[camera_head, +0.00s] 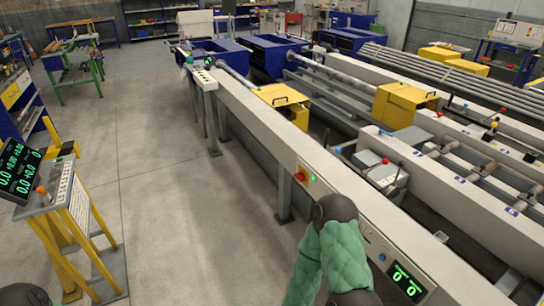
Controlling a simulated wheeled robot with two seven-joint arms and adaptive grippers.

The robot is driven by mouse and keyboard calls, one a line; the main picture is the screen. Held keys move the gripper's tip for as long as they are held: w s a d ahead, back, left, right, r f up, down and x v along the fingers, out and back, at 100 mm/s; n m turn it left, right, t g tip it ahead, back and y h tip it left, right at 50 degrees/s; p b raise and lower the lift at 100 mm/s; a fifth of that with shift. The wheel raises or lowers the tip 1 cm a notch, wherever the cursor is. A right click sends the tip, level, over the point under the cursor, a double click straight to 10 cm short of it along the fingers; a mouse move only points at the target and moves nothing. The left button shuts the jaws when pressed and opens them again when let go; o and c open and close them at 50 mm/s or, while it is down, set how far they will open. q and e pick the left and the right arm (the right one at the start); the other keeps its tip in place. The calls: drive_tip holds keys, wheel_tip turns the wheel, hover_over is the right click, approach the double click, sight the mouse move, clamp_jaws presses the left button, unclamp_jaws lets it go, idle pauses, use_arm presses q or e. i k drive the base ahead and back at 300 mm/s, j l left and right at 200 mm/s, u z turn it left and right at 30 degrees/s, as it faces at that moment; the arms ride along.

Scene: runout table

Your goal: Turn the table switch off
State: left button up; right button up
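The table switch (300,175) is a red knob on a yellow plate, set in the side face of the long grey runout table (262,128). A small green light (313,178) glows just right of it. The knob is too small to tell its position. One of my arms, green-sleeved with a dark rounded joint, rises from the bottom centre in front of the table, below and right of the switch. No gripper fingers show on it. A dark part of my body shows at the bottom left corner. Neither gripper can be seen.
A digital display (406,283) glows green on the table's near end. A yellow-legged console (75,215) with a screen stands on the left. Yellow covers (281,103) and blue bins (217,55) lie farther back. The floor left of the table is clear.

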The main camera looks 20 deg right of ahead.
sight(301, 177)
drive_tip(key=i+z, duration=0.15)
drive_tip(key=i, duration=0.35)
drive_tip(key=i+j+z, duration=0.15)
drive_tip(key=i, duration=0.3)
drive_tip(key=i+j+z, duration=0.15)
drive_tip(key=i, duration=0.35)
drive_tip(key=i+j+z, duration=0.15)
drive_tip(key=i, duration=0.3)
drive_tip(key=i+j, duration=0.05)
drive_tip(key=j, duration=0.05)
